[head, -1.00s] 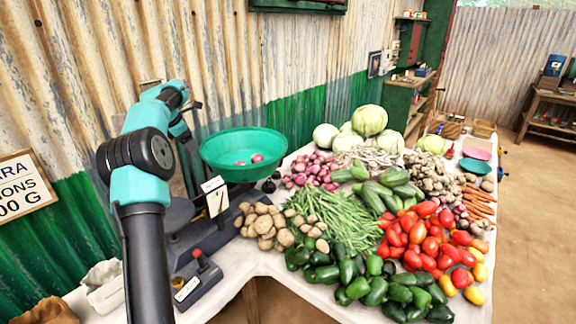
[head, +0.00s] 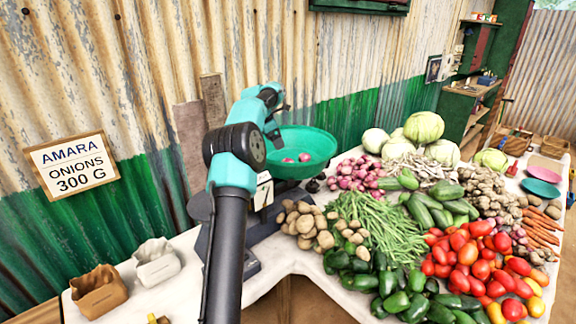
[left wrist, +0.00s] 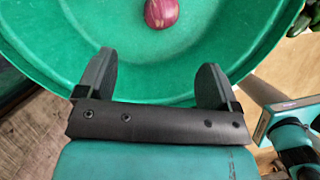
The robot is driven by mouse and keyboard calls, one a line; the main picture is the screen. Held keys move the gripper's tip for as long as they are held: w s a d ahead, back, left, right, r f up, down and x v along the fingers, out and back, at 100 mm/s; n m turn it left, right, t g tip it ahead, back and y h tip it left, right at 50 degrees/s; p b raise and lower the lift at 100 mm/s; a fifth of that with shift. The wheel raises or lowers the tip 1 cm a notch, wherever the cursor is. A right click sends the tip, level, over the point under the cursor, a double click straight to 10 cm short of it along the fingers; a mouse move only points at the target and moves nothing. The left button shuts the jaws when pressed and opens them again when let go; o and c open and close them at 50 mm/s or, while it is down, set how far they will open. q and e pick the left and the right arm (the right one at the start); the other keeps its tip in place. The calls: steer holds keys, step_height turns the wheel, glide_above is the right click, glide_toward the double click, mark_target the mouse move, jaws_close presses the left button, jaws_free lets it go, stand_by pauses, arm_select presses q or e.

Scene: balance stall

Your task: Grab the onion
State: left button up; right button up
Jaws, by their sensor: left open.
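Two small red onions (head: 305,157) lie in the green bowl (head: 322,143) of the scale. In the left wrist view one red onion (left wrist: 161,12) shows at the top edge, inside the bowl (left wrist: 262,40). My left gripper (left wrist: 156,62) is open and empty, over the near side of the bowl, with the onion beyond its fingertips. In the head view my left gripper (head: 275,131) is at the bowl's left side, partly hidden by its arm. A pile of red onions (head: 358,173) lies right of the bowl. My right gripper is not in view.
Potatoes (head: 306,222), green beans (head: 375,225), green peppers (head: 400,283) and tomatoes (head: 470,255) crowd the table. The scale stands against the corrugated wall. Two paper bags (head: 155,262) stand at the left, below a sign (head: 72,163) reading "AMARA ONIONS 300 G".

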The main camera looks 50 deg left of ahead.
arm_select(q)
steer(key=x, duration=0.7)
steer(key=shift+w+d+f, duration=0.1)
steer(key=shift+x, duration=2.65)
steer(key=shift+w+d, duration=0.1)
steer(key=shift+w, duration=0.05)
steer(key=c, duration=1)
